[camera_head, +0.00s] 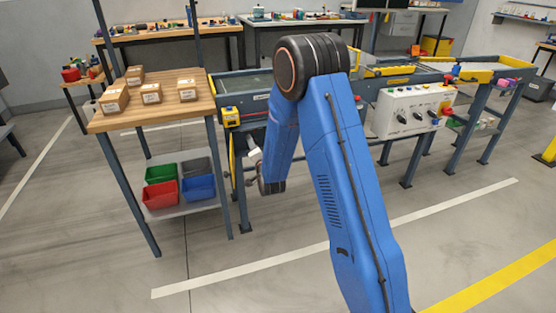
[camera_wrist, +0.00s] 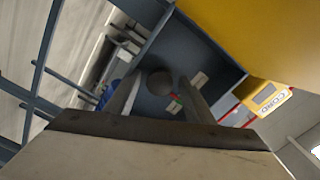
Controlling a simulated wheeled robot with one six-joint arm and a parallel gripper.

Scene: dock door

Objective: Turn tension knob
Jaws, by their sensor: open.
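A dark grey round knob (camera_wrist: 160,82) shows in the wrist view on a dark blue plate (camera_wrist: 190,62). My gripper (camera_wrist: 160,92) is open, with one finger on each side of the knob in the picture. I cannot tell whether the fingertips reach around it or stop short, and no contact is clear. In the head view the knob cannot be made out. My blue arm hangs down in front of the conveyor's left end (camera_head: 246,88), and my gripper is not clear there.
A yellow part (camera_wrist: 250,35) lies close above the knob in the wrist view, with a yellow labelled box (camera_wrist: 268,97) to the right. A wooden table (camera_head: 158,113) with small cartons stands left of the conveyor. A white control panel (camera_head: 408,112) is to the right.

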